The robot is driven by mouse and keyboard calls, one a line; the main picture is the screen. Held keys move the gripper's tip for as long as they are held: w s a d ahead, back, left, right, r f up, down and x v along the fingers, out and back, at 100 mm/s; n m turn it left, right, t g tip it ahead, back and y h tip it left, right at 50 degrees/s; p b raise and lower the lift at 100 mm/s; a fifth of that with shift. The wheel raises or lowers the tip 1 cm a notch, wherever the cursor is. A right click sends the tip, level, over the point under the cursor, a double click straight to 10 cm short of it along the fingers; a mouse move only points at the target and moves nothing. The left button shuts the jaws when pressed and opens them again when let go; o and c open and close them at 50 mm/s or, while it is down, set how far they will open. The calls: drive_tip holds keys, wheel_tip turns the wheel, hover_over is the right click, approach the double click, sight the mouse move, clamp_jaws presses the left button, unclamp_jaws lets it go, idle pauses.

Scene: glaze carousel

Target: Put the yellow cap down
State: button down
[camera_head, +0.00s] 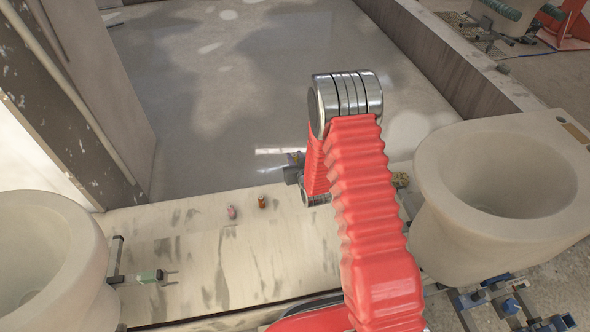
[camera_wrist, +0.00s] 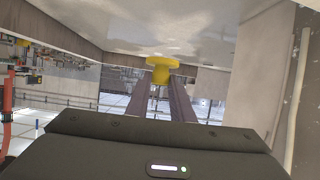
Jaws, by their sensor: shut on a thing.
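The yellow cap (camera_wrist: 162,70) is in the wrist view, just above the middle, with a wide round top and a narrower stem. My gripper (camera_wrist: 162,88) is shut on it, with the two dark fingers on either side of its stem. The cap is off any surface as far as I can see. In the head view my red-sleeved arm hides most of the gripper, and I cannot make out the cap there.
A pale, streaked ledge (camera_head: 190,245) runs across the head view. A small orange bottle (camera_head: 262,202) and a pinkish item (camera_head: 231,212) stand on it. Large cream ceramic bowls stand left (camera_head: 40,262) and right (camera_head: 500,180). A green-ended fixture (camera_head: 147,276) juts near the left bowl.

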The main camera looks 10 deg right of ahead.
drive_tip(key=s+r, duration=0.5)
drive_tip(key=r, duration=0.7)
drive_tip(key=s+r, duration=0.5)
drive_tip(key=r, duration=0.8)
drive_tip(key=shift+s+a+r+m+h, duration=0.2)
drive_tip(key=shift+s+m+h, duration=0.1)
drive_tip(key=shift+h, duration=0.1)
